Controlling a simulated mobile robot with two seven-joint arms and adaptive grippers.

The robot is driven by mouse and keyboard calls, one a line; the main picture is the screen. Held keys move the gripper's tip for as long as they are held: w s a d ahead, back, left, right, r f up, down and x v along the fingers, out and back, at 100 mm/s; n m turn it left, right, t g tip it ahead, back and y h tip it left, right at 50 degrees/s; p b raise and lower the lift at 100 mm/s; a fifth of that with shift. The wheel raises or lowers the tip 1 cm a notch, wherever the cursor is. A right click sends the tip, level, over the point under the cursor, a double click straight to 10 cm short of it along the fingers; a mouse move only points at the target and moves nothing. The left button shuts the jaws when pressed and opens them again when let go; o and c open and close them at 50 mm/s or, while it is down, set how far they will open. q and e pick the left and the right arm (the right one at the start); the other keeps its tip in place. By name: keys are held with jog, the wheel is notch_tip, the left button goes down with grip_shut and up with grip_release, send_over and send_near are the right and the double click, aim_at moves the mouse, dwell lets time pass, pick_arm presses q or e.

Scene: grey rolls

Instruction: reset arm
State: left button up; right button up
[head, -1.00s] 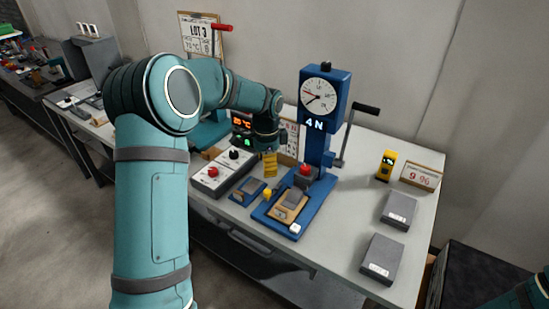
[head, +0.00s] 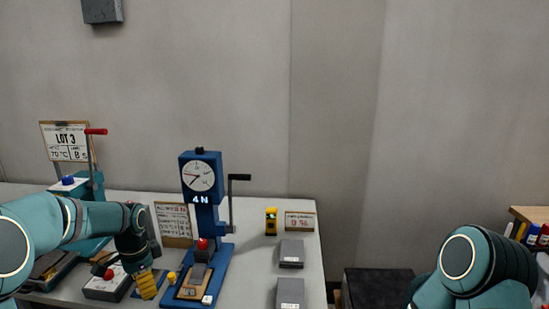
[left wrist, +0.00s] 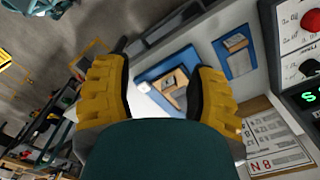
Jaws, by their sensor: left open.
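My left arm (head: 90,222) comes in from the left edge in the head view, and its wrist bends down over the left part of the table. My left gripper (head: 147,285) hangs with its yellow fingers beside a blue press (head: 207,219). In the left wrist view the two ribbed yellow fingers of this gripper (left wrist: 158,88) stand wide apart with nothing between them. The press base shows beyond them. My right arm (head: 470,262) shows at the lower right of the head view, bent; its gripper is out of view.
The table (head: 262,262) holds two grey blocks (head: 291,253) (head: 290,293), a yellow device (head: 271,221), a small sign (head: 300,221) and a control box with a red button (head: 106,286). A dark box (head: 378,288) stands right of the table.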

pick_arm(q)
jog(key=s+d+f+n+h, duration=0.1)
jog(key=s+d+f+n, duration=0.15)
jog(key=d+f, duration=0.4)
jog(key=s+d+f+n+h, duration=0.1)
jog(key=s+d+f+h, duration=0.15)
jog(key=d+f, duration=0.45)
jog(key=s+d+f+n, duration=0.4)
jog(key=s+f, duration=0.1)
jog(key=s, duration=0.4)
jog(key=s+d+f+n+t, duration=0.1)
jog(key=s+d+f+n, duration=0.3)
jog(key=s, duration=0.5)
jog(key=shift+s+d+f+t, duration=0.3)
jog(key=shift+d+f, duration=0.1)
jog(key=shift+d, duration=0.35)
pick_arm(e)
jog(key=shift+s, duration=0.2)
